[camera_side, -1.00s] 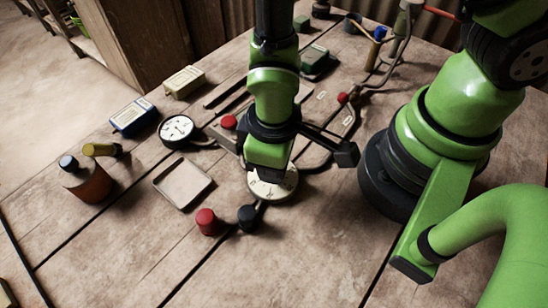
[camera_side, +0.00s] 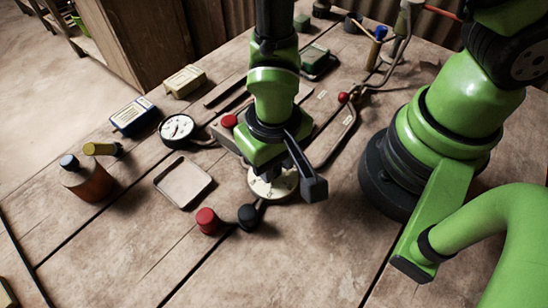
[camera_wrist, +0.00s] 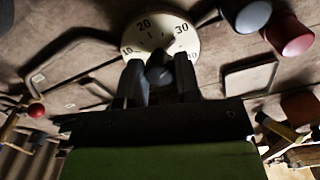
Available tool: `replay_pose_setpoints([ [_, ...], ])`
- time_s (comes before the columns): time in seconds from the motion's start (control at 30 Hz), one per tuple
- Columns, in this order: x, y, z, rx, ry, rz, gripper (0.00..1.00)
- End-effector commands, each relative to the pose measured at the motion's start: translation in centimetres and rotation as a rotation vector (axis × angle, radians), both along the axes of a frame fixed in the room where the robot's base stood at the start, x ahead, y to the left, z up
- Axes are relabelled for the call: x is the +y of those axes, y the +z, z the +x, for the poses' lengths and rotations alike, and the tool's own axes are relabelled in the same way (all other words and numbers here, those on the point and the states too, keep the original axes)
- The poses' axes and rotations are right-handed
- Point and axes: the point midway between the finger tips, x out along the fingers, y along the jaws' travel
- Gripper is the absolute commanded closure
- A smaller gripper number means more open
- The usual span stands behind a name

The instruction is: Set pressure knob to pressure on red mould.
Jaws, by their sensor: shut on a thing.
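The pressure dial is a cream disc (camera_side: 262,192) on the table below my wrist. In the wrist view the dial (camera_wrist: 140,32) shows 10, 20 and 30, with a partly covered number at right. A dark knob (camera_wrist: 157,60) stands at its centre. My gripper (camera_wrist: 160,74) is shut on this knob, one finger on each side. The knob's pointer is hidden, so I cannot read its setting. I cannot pick out a red mould with a readable pressure label.
Red (camera_side: 207,220) and black (camera_side: 248,216) cylinders stand just in front of the dial. A shallow tray (camera_side: 168,182) lies to its left. A round gauge (camera_side: 176,130), blue box (camera_side: 132,115) and cream box (camera_side: 185,80) lie farther left. The front table is clear.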

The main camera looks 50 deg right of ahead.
Motion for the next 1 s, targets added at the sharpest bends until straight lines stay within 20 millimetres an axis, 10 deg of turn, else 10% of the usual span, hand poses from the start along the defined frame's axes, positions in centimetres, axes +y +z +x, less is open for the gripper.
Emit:
replay_pose_setpoints([
  [0.47,-0.01,0.02,0.01,0.0,-0.014,0.0,0.93],
  [0.5,-0.02,0.02,0.0,0.0,-0.014,0.0,0.62],
  [0.6,-0.01,0.02,0.01,0.0,-0.013,0.0,0.44],
  [1.0,0.07,0.82,0.05,-0.002,-0.013,0.004,0.44],
])
